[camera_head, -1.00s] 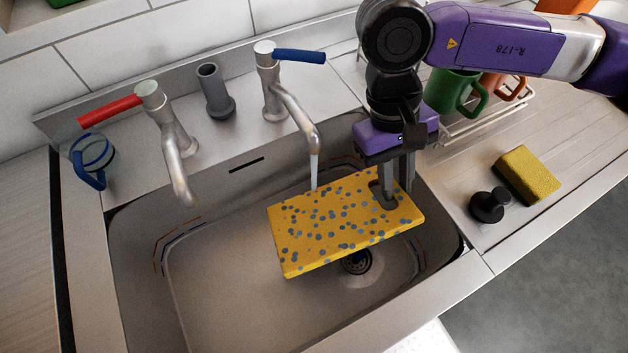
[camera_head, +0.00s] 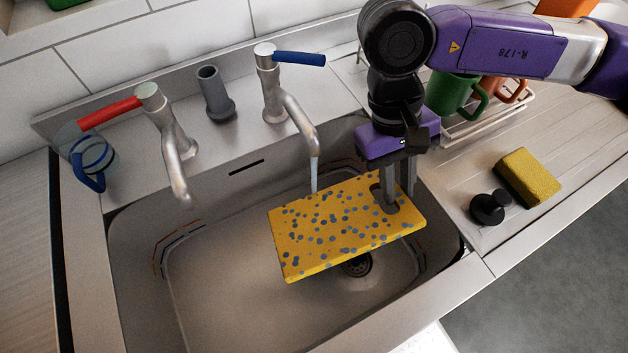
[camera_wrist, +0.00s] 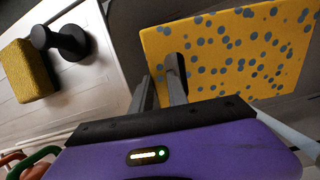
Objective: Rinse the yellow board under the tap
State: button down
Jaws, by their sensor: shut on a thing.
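The yellow board (camera_head: 330,238) with many blue-grey spots is held over the sink (camera_head: 215,290), tilted with its upper face showing. My gripper (camera_head: 390,200) is shut on its right end, at the handle slot; the board also shows in the wrist view (camera_wrist: 240,55), with my gripper's fingers (camera_wrist: 165,85) at its edge. The tap with the blue lever (camera_head: 290,100) has a thin stream of water (camera_head: 314,175) from its spout, meeting the board's far edge area. The tap with the red lever (camera_head: 165,135) stands to the left, with no stream visible.
A drain (camera_head: 357,264) shows below the board. A yellow sponge (camera_head: 528,176) and a black stopper (camera_head: 490,207) lie on the right drainboard. A green mug (camera_head: 452,92) and an orange mug stand in a rack (camera_head: 490,120) behind.

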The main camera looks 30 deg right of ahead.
jog(key=shift+s+d+r+p, duration=0.1)
jog(key=shift+s+r+p, duration=0.25)
jog(key=shift+s+r, duration=0.55)
jog(key=shift+s+d+r+p, duration=0.15)
jog(key=shift+s+r+p, duration=0.2)
jog(key=shift+r, duration=1.1)
jog(key=shift+s+d+r+p, duration=0.1)
jog(key=shift+s+r+p, duration=0.2)
jog(key=shift+s+r, duration=0.65)
